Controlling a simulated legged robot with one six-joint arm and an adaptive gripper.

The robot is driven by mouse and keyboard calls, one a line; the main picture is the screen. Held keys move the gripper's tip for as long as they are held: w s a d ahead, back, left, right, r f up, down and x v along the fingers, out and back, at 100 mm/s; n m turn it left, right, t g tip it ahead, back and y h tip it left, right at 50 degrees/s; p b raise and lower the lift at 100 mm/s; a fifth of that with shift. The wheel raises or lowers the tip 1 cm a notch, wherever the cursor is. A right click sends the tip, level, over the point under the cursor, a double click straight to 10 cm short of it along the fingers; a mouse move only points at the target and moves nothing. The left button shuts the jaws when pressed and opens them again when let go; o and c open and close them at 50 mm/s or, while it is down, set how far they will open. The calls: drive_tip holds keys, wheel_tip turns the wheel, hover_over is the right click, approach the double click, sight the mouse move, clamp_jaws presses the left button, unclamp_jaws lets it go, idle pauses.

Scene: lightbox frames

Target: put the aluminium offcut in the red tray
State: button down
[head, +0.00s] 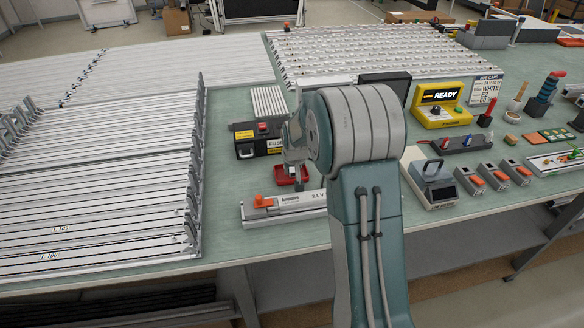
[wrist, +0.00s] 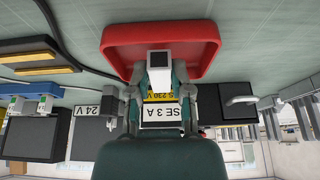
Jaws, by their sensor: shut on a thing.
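The red tray (head: 284,179) sits on the green bench, partly hidden behind my arm in the head view. In the wrist view the tray (wrist: 205,45) fills the top middle, directly beyond my fingertips. My gripper (wrist: 159,75) is shut on the aluminium offcut (wrist: 159,80), a short silver block with a dark square end. The offcut's end overlaps the tray's inside in the wrist view; I cannot tell whether it touches the tray floor. In the head view my gripper (head: 293,162) is just above the tray, and the offcut is not clearly visible there.
A black fuse box (head: 247,148) stands left of the tray. A long light-coloured 24 V unit (head: 288,207) lies in front of it. Long aluminium profiles (head: 100,190) cover the left side. A yellow READY unit (head: 442,117) stands to the right. Bare bench shows left of the tray.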

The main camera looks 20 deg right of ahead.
drive_tip(key=shift+a, duration=0.25)
drive_tip(key=c, duration=0.7)
unclamp_jaws()
drive_tip(key=shift+a, duration=0.2)
drive_tip(key=shift+o, duration=0.8)
drive_tip(key=shift+a, duration=0.2)
drive_tip(key=shift+d, duration=0.35)
drive_tip(key=shift+d+r, duration=0.1)
drive_tip(key=shift+r, duration=0.25)
drive_tip(key=v, duration=1.2)
drive_tip(key=s+a+r+n, duration=0.1)
drive_tip(key=s+a+r, duration=0.3)
drive_tip(key=s, duration=0.3)
drive_tip(key=s+a+r, duration=0.3)
drive_tip(key=s+r, duration=0.2)
drive_tip(key=s, duration=0.2)
drive_tip(key=s+a+n+t+y, duration=0.1)
drive_tip(key=s+a, duration=0.3)
drive_tip(key=s, duration=1.1)
drive_tip(key=shift+s+f, duration=0.25)
drive_tip(key=shift+f, duration=0.25)
